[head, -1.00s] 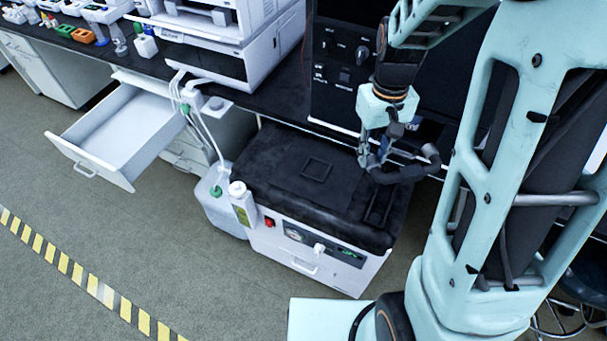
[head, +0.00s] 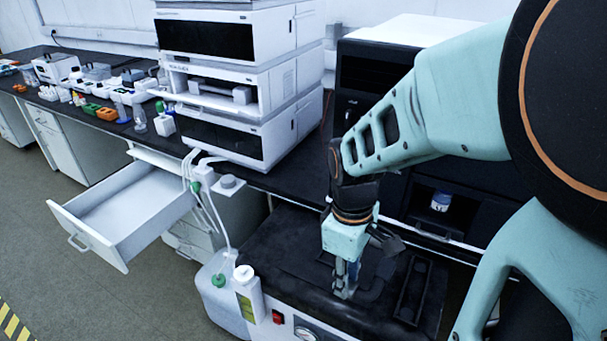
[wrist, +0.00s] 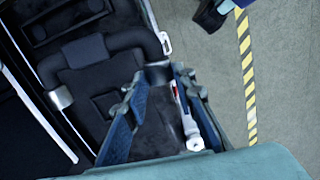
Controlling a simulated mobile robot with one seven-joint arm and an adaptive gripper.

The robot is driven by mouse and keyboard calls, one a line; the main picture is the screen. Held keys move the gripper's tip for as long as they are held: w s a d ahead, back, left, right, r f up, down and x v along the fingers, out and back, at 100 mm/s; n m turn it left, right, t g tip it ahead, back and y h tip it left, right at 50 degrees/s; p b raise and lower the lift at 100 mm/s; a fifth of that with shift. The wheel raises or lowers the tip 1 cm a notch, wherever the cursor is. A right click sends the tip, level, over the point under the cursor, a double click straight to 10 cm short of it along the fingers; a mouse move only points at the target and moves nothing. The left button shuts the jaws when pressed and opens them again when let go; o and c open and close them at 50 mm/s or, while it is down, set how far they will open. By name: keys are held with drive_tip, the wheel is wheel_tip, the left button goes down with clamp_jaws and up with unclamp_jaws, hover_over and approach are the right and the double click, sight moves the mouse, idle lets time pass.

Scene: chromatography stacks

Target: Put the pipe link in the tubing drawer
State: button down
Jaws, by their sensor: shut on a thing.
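The pipe link (wrist: 98,46) is a black U-shaped pipe with silver ends. In the wrist view, my gripper (wrist: 165,90) is shut on one end of it, and the rest extends to the left. In the head view, my gripper (head: 345,290) points down over the black top of the bench-side unit. The dark pipe link (head: 375,286) is hard to tell from that top, and I cannot tell its exact height. The tubing drawer, taken to be the white pulled-out drawer (head: 88,232), stands open at the left and looks empty.
The white unit with a black top (head: 285,262) stands below my gripper, with a long recess (head: 412,290) to the right. A white-capped bottle (head: 248,295) and hanging tubes (head: 205,205) stand between unit and drawer.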

drive_tip(key=w+f, duration=0.3)
drive_tip(key=w, duration=0.1)
drive_tip(key=w+a+f+b, duration=0.1)
drive_tip(key=w+f, duration=0.2)
drive_tip(key=w, duration=0.1)
drive_tip(key=w+a+f, duration=0.1)
drive_tip(key=w+f, duration=0.2)
drive_tip(key=w, duration=0.1)
drive_tip(key=shift+w+b, duration=0.15)
drive_tip(key=shift+b, duration=0.2)
drive_tip(key=shift+w+f, duration=0.15)
drive_tip(key=shift+w+f+b, duration=0.1)
drive_tip(key=shift+f+b, duration=0.2)
drive_tip(key=shift+f, duration=1.3)
drive_tip(key=shift+f, duration=0.15)
drive_tip(key=c, duration=1.6)
unclamp_jaws()
